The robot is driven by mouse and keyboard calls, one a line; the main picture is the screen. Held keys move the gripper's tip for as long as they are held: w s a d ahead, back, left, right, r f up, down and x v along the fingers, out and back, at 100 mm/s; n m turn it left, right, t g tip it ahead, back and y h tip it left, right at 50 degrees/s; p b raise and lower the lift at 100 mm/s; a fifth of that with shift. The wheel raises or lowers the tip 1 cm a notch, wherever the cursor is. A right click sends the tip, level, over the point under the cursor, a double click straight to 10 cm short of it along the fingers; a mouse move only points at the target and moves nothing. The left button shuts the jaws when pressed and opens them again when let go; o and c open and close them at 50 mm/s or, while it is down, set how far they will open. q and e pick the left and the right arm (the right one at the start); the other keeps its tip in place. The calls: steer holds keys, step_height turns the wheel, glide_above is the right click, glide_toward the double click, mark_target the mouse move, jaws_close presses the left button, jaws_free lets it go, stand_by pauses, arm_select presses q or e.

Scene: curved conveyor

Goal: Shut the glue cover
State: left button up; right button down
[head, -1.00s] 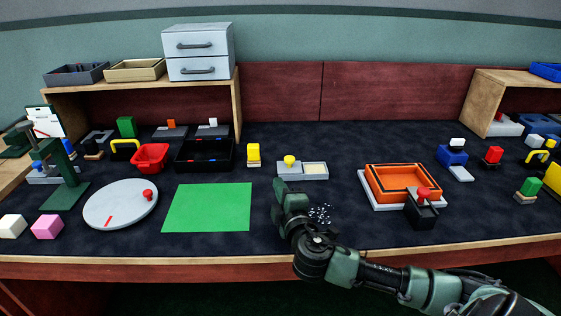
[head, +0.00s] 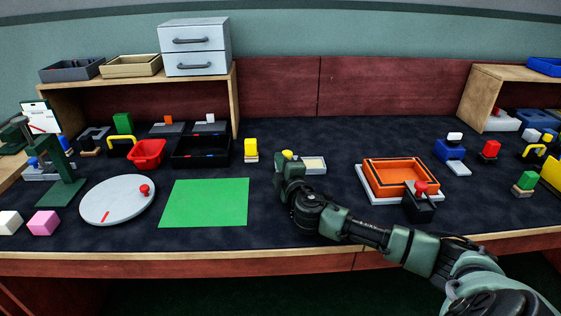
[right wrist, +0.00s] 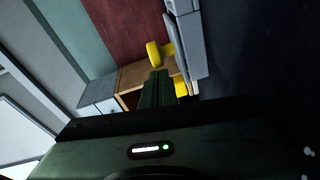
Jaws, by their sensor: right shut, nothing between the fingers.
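The grey glue box (head: 315,164) lies in the middle of the table, with a pale cream pad in its exposed right part. A yellow knob (head: 287,154) stands at its left end, mostly hidden behind my right gripper (head: 281,160). The right gripper is shut and empty, on the near side of the knob. In the right wrist view, the closed fingers (right wrist: 157,78) point toward the yellow knob (right wrist: 154,53) and the grey box side (right wrist: 187,42). Whether the fingers touch the knob I cannot tell. My left gripper is not in view.
A yellow block (head: 250,147) on a wooden base stands left of the glue box. A green mat (head: 205,203) lies at the front left. An orange tray (head: 400,187) and a black block with a red knob (head: 420,205) are to the right.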

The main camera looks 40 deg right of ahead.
steer(key=shift+s+d, duration=0.15)
steer(key=shift+d, duration=0.1)
steer(key=s+d, duration=0.1)
steer(key=d, duration=0.1)
steer(key=s+d+b, duration=0.1)
steer(key=d, duration=0.1)
steer(key=s+d, duration=0.2)
steer(key=shift+s+d+f, duration=0.1)
steer(key=shift+d+f, duration=0.05)
steer(key=shift+d, duration=0.15)
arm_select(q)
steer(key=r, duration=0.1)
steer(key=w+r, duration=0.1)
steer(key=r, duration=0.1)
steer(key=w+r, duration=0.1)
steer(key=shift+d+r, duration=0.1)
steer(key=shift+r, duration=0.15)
arm_select(e)
steer(key=shift+d, duration=0.15)
steer(key=shift+d+r, duration=0.1)
steer(key=shift+r, duration=0.1)
